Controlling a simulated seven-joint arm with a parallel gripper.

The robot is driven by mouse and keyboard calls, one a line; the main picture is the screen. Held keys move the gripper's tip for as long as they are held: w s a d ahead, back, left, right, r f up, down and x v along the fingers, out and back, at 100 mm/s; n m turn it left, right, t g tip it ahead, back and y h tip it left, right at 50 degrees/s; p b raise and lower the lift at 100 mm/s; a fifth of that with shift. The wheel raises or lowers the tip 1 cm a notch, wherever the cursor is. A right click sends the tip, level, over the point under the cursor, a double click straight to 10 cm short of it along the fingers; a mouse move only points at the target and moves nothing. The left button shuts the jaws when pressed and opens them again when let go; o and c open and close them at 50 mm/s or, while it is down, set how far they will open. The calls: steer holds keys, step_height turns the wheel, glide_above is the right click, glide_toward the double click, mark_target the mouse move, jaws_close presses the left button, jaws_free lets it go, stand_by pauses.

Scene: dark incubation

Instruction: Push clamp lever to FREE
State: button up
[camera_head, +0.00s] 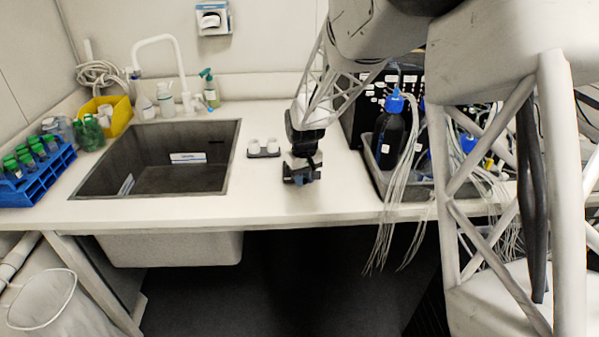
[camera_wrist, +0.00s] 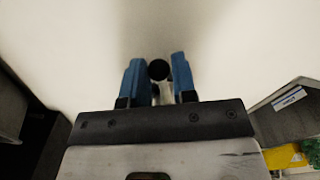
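My gripper (camera_head: 301,178) points down over the white counter, right of the sink; its two blue fingers (camera_wrist: 158,80) stand apart in the wrist view. A round black knob (camera_wrist: 159,70) shows between the fingertips, with a pale piece (camera_wrist: 161,95) below it in the picture. It may be the clamp lever's end, but no FREE mark is readable. The knob is close to the left finger, with a narrow gap to the right finger; I cannot tell whether it touches. In the head view my gripper hides whatever is under it.
A small holder with two white caps (camera_head: 263,148) stands just left of my gripper. Farther left is the sink (camera_head: 232,150). A tray (camera_head: 376,172) with a black bottle (camera_head: 389,137) and loose tubing stands to the right. The counter's front edge (camera_head: 300,219) is close.

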steer(key=shift+a, duration=0.15)
stand_by(0.3)
steer(key=shift+s+a+m, duration=0.1)
steer(key=shift+a+m, duration=0.2)
steer(key=shift+m, duration=0.35)
steer(key=shift+s+a+m, duration=0.1)
steer(key=shift+a+m, duration=0.15)
steer(key=shift+m, duration=0.4)
